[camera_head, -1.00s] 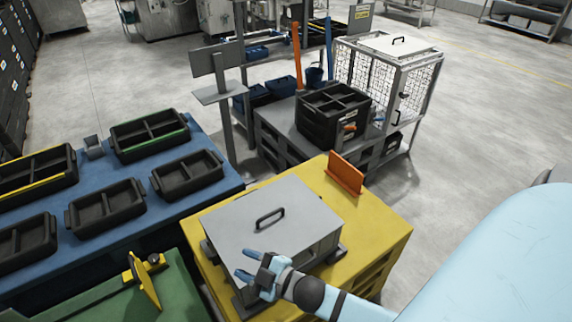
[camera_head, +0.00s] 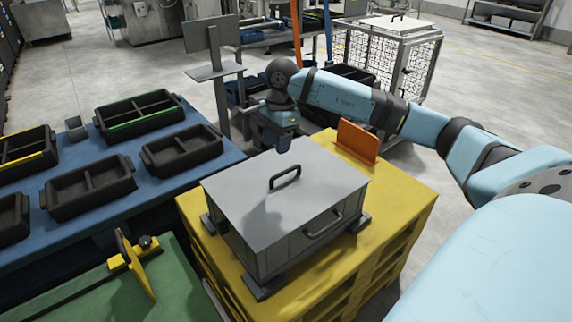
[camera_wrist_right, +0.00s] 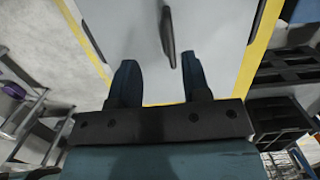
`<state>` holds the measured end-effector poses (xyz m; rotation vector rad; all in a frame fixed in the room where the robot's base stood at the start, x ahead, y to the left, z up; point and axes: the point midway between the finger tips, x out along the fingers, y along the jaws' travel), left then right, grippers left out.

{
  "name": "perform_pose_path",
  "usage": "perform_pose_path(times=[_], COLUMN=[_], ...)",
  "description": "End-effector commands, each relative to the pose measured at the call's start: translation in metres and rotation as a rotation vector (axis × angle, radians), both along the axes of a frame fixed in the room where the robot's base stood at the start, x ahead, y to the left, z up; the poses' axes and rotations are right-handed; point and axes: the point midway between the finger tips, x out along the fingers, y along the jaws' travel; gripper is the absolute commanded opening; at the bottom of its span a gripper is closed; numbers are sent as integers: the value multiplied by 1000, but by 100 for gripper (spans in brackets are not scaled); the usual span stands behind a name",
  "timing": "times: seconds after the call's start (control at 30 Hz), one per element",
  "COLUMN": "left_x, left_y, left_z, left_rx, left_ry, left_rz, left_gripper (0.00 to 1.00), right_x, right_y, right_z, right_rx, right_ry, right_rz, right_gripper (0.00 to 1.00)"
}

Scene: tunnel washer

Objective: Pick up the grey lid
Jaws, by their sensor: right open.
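The grey lid (camera_head: 240,185) lies flat on a grey box (camera_head: 315,235) on the yellow platform (camera_head: 400,210). A dark loop handle (camera_head: 285,177) stands up from the lid's middle. My right gripper (camera_head: 284,146) is above the lid's far edge, pointing down, beyond the handle and apart from it. In the right wrist view, its two blue fingers (camera_wrist_right: 156,85) are spread with nothing between them. The lid also shows there (camera_wrist_right: 110,25), with the handle (camera_wrist_right: 167,35) ahead of the fingertips. My left gripper does not show.
An orange upright plate (camera_head: 357,142) stands on the platform behind the box, close to my right arm. A blue table (camera_head: 90,160) with several black trays is at left. A green surface (camera_head: 90,290) with a yellow bracket is at front left. A wire cage (camera_head: 385,60) stands behind.

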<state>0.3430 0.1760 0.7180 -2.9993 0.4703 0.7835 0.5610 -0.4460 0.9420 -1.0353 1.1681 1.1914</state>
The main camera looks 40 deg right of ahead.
Motion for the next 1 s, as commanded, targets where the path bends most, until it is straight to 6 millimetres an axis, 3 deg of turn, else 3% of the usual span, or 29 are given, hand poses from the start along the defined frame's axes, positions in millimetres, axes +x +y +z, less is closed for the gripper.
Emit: perform_pose_path(times=[0.1,0.2,0.53,0.87,1.0], left_x=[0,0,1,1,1], left_y=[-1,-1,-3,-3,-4], left_z=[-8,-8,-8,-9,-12], left_rx=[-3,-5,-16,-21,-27], left_ry=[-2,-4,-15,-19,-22], left_rz=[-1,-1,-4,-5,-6], left_gripper=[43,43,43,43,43], right_x=[0,-1,0,1,3], right_y=[-27,-34,-34,-34,-35], right_z=[7,2,-59,-83,-103], right_rx=[-102,-130,-128,-126,-126], right_ry=[-1,4,4,3,4], right_rz=[-2,-3,-3,-4,-4], right_gripper=[43,43,43,43,43])
